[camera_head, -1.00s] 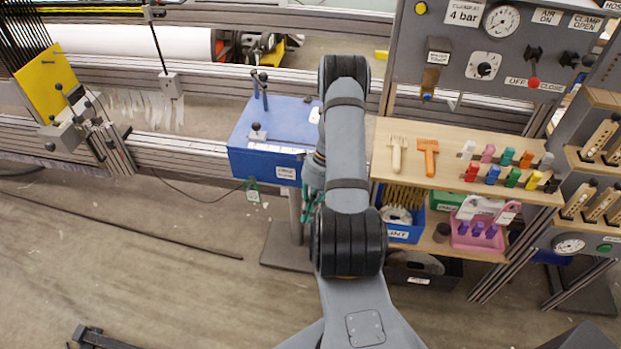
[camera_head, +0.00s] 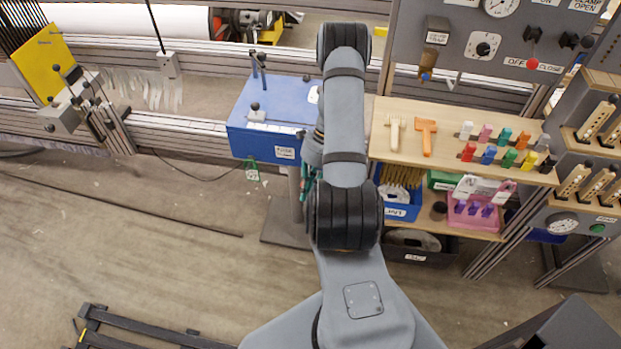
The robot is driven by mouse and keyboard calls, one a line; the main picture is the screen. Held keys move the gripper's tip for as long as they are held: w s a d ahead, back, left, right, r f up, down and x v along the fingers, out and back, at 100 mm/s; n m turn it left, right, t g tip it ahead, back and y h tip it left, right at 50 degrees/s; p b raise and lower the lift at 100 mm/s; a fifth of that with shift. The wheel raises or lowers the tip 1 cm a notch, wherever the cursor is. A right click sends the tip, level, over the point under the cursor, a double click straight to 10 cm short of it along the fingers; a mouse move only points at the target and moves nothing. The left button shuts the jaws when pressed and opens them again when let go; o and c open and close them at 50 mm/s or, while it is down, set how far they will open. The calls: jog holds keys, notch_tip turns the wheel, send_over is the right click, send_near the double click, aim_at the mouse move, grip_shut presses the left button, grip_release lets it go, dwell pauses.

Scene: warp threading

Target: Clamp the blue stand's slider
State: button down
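The blue stand (camera_head: 240,140) is a blue box-shaped block on a grey post, left of my arm. A small pale block with a black knob (camera_head: 255,112) sits on its top; I cannot tell for sure whether this is the slider. Two thin dark upright levers (camera_head: 258,68) stand at its back edge. My arm crosses the picture's middle and covers the space by the stand's right side. My gripper is hidden behind the arm. A teal piece (camera_head: 308,186) shows beside my arm, below the stand's right edge; I cannot tell what it belongs to.
A yellow plate (camera_head: 45,65) is at far left. A black frame (camera_head: 140,330) lies on the floor (camera_head: 130,240).

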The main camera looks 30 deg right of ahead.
jog(key=s+a+r+b, duration=0.1)
jog(key=s+a+r, duration=0.1)
jog(key=s+r, duration=0.3)
notch_tip(320, 180, up, 4)
jog(key=shift+s+a+r, duration=0.1)
jog(key=shift+s+a, duration=0.05)
jog(key=shift+s, duration=0.1)
jog(key=w+d+f+b, duration=0.1)
jog(key=w+f, duration=0.2)
jog(key=f, duration=0.2)
jog(key=w+d+f, duration=0.2)
jog(key=w+f, duration=0.1)
jog(key=f, duration=0.3)
jog(key=r+p, duration=0.2)
jog(key=w+r+p, duration=0.1)
jog(key=r, duration=0.1)
jog(key=shift+w+d+p, duration=0.15)
jog(key=shift+w+p, duration=0.05)
jog(key=shift+p, duration=0.2)
